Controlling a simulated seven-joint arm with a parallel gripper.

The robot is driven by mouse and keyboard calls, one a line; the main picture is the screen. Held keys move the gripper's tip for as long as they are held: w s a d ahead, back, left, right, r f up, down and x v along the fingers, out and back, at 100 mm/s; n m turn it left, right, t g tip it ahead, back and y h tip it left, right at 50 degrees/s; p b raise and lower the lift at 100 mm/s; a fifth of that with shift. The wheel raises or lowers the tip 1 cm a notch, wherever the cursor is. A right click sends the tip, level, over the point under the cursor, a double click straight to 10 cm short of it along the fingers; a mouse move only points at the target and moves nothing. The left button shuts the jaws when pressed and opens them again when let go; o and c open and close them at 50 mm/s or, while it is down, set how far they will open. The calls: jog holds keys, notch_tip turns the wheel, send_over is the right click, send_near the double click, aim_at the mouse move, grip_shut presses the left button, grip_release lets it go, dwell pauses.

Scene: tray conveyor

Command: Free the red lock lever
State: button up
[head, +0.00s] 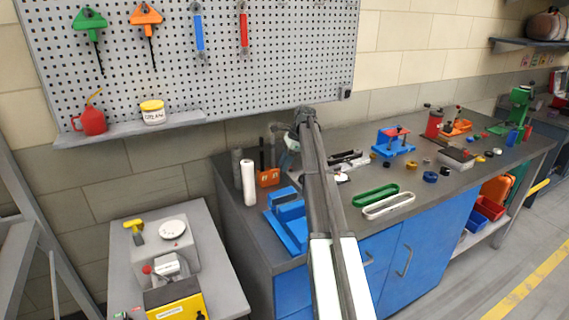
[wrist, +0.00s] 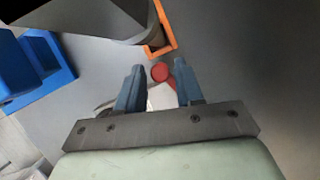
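In the wrist view a red round knob (wrist: 160,72) shows between my fingertips, with a red bar (wrist: 183,74) beside it, partly behind the right finger. I take these for the red lock lever. A pale piece below the knob is mostly hidden by my gripper (wrist: 158,76). My gripper is open, its two blue-grey fingers either side of the knob; I cannot tell whether they touch it. In the head view my gripper (head: 291,143) hangs over the left part of the bench, and I cannot make out the lever under it.
A blue fixture (head: 290,231) stands at the bench's front left. An orange holder (head: 268,178) and a white roll (head: 248,183) are behind it. Green (head: 375,195) and white (head: 388,207) oval rings lie to the right. A blue device with red on top (head: 395,143) stands farther back.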

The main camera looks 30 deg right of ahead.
grip_shut()
jog(key=shift+s+d+n+g, duration=0.3)
jog(key=shift+n+g, duration=0.1)
jog(key=shift+n, duration=0.65)
jog(key=shift+s+d+n+g, duration=0.25)
jog(key=shift+n+g, duration=0.15)
jog(key=shift+n, duration=0.6)
jog(key=shift+s+d+n+g, duration=0.2)
jog(key=shift+s+n+g, duration=0.15)
jog(key=shift+n, duration=0.7)
jog(key=shift+o, duration=1.4)
grip_release()
jog(key=shift+r, duration=0.15)
